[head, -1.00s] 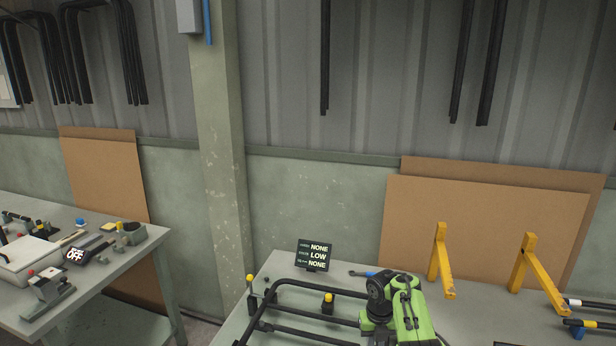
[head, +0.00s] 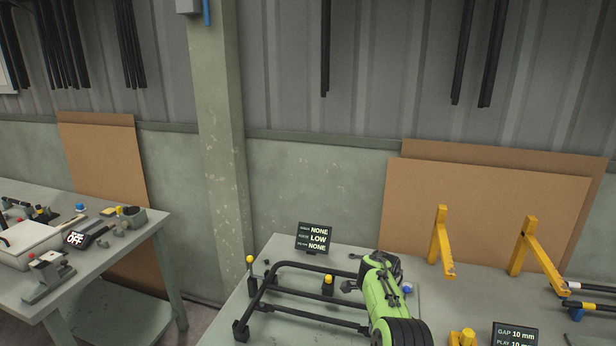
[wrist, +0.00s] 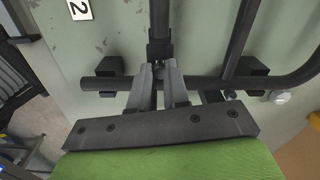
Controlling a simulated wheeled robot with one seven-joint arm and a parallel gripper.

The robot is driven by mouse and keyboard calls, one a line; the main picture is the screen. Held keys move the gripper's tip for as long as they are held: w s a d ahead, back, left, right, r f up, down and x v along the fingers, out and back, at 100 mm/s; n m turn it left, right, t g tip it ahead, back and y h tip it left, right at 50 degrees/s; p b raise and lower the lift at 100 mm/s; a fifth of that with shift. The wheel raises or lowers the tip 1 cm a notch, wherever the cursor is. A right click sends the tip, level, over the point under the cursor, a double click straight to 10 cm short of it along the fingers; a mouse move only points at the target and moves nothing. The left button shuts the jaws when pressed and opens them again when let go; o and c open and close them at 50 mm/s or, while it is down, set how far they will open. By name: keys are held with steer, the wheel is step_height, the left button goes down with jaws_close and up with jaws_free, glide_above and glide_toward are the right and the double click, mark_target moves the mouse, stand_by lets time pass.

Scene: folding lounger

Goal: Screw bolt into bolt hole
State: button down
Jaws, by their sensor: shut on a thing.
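My gripper (wrist: 159,70) is at the lounger's black tube frame in the wrist view. Its two grey fingers are shut on a small dark piece between the tips, which looks like the bolt (wrist: 158,71). The fingers cover most of it, so its thread and seating cannot be made out. The fingertips are close to a black cross tube (wrist: 215,85) and a dark upright bar (wrist: 159,28). The bolt hole is not visible. In the head view the black tube frame (head: 310,267) lies on the table, and my green arm hides its right part, my gripper and the bolt.
A display (head: 314,238) reading NONE, LOW, NONE stands behind the frame. Yellow brackets (head: 440,240) and a GAP 10 mm display (head: 515,335) are to the right. Another bench (head: 100,262) stands left.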

steer(key=shift+m, duration=1.1)
steer(key=c, duration=1)
jaws_free()
steer(key=shift+c, duration=0.2)
steer(key=shift+c, duration=0.3)
steer(key=shift+c, duration=1.3)
steer(key=shift+r, duration=0.1)
